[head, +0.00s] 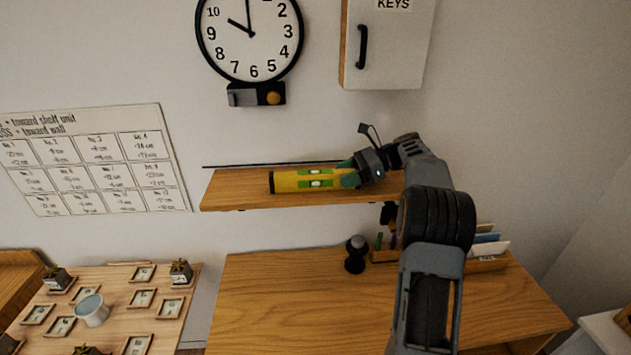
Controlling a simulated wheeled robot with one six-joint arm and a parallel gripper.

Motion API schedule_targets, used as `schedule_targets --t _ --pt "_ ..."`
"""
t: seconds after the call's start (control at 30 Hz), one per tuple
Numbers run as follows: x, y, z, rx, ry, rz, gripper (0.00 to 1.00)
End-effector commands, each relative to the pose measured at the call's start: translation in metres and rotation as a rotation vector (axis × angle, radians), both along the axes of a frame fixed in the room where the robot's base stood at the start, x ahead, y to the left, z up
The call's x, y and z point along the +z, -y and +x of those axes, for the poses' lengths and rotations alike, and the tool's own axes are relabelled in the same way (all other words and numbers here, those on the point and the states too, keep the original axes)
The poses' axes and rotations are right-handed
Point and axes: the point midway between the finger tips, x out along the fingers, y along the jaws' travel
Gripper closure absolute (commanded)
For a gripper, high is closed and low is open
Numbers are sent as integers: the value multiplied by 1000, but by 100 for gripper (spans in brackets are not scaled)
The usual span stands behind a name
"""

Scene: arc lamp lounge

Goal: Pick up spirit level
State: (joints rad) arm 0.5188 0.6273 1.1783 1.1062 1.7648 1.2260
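The spirit level (291,182) is yellow with green vial windows and a dark left end. It lies lengthwise along the wooden wall shelf (232,189) in the head view. My gripper (350,175) is at its right end, reaching in from the right with its green fingertips at or against the level. The gripper hides the level's right end. I cannot tell whether the fingers are closed on it or only beside it. The level appears to rest on the shelf.
A wooden desk (290,300) stands below the shelf, with a dark knobbed object (355,254) and an organizer (487,264) on it. A wall clock (249,35) and key cabinet (386,45) hang above. A card-covered table (115,310) with a cup (92,309) is at lower left.

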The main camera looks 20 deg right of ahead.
Motion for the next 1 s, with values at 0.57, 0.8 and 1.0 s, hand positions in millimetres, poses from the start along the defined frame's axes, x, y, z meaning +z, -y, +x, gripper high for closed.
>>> schedule_targets --t 0.57,0.8,1.0 --pt "0 0 0 0 0 0 100" --pt "1 0 0 -1 1 1 100" --pt "9 0 0 0 5 0 100"
